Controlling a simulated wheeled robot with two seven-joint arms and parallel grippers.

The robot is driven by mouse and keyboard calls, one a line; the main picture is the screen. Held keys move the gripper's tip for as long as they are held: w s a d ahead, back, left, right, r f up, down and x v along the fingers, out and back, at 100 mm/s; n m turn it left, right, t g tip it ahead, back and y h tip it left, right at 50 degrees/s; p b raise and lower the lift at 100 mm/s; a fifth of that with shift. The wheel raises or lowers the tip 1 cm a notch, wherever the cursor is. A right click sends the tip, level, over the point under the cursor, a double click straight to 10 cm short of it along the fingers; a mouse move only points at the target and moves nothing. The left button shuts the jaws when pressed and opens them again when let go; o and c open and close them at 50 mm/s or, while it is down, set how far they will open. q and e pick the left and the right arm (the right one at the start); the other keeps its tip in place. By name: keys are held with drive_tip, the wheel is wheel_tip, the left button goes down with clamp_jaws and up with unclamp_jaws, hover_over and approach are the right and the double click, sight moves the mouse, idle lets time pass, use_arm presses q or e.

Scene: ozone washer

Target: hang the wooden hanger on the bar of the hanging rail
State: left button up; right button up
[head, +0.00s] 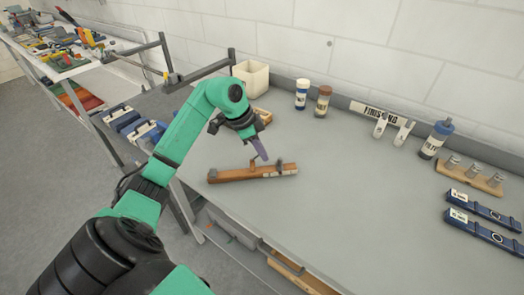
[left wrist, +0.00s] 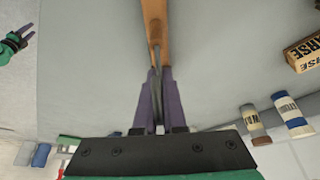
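The wooden hanger (head: 232,175) is a brown wooden piece with darker parts, low over or on the grey worktop; whether it touches is unclear. In the left wrist view its wood (left wrist: 155,18) runs up from a thin metal rod. My left gripper (head: 260,152) is above it, its purple fingers (left wrist: 159,75) close on both sides of the rod and appearing shut on it. The hanging rail (head: 207,70) is a dark metal frame with uprights at the worktop's back left.
A cream bin (head: 252,76) stands beside the rail. Bottles (head: 302,94) and (head: 323,100) stand along the back; a larger bottle (head: 436,138), a wooden peg block (head: 470,178) and blue tools (head: 482,210) are at right. The worktop's middle (head: 360,190) is clear.

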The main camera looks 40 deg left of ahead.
use_arm(q)
drive_tip(key=o, duration=0.4)
drive_tip(key=shift+c, duration=0.2)
drive_tip(key=shift+s, duration=0.1)
drive_tip(key=shift+r, duration=0.15)
drive_tip(key=b+v, duration=0.1)
drive_tip(key=v, duration=1)
drive_tip(key=shift+s+a+r, duration=0.15)
drive_tip(key=shift+r, duration=0.3)
